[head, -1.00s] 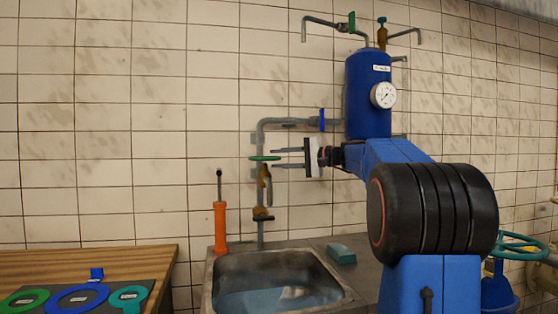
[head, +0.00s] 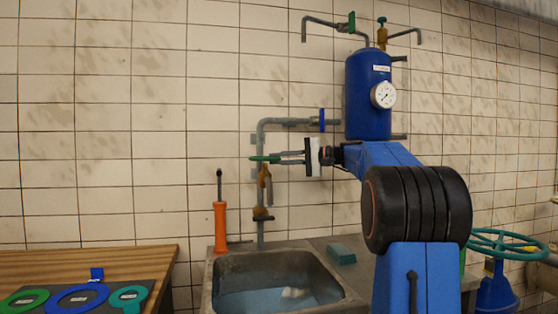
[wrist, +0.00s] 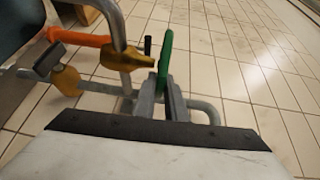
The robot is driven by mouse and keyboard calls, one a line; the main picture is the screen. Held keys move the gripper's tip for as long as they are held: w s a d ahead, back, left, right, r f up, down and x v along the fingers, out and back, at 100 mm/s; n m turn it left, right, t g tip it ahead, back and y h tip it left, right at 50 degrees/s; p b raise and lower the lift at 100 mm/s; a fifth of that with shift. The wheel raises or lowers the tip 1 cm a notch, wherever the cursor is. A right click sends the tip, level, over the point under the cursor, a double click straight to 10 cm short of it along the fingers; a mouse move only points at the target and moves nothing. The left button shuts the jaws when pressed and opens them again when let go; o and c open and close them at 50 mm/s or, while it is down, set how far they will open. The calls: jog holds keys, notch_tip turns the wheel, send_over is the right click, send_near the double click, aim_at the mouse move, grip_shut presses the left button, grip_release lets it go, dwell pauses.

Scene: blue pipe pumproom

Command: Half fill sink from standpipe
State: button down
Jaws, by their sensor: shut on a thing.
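The standpipe (head: 261,200) is a grey pipe on the tiled wall behind the sink. It carries a brass tap (head: 264,177) with a green handle (head: 258,159); these also show in the wrist view as the brass tap (wrist: 124,58) and green handle (wrist: 166,58). My gripper (head: 284,158) is shut on the green handle from the right, and its fingers (wrist: 164,98) hide part of it. The metal sink (head: 228,265) below holds some bluish water (head: 265,300) with a pale patch in it. The sink's front is cut off by the frame. I cannot make out a stream from the tap.
An orange-handled tool (head: 220,225) stands by the sink's back left corner. A green block (head: 341,253) lies on the right ledge. A blue tank (head: 368,105) with a gauge is on the wall above my arm. A wooden bench (head: 120,258) with coloured rings is at left.

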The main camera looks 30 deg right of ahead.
jog(key=shift+w+d+n+g+y, duration=0.1)
jog(key=shift+w+n+g+y, duration=0.15)
jog(key=shift+n+g+y, duration=0.45)
jog(key=shift+w+d+n+g+y, duration=0.1)
jog(key=shift+w+n+g+y, duration=0.15)
jog(key=shift+n+g+y, duration=0.4)
jog(key=c, duration=1.8)
grip_release()
jog(key=shift+v, duration=3.7)
jog(key=shift+r, duration=0.1)
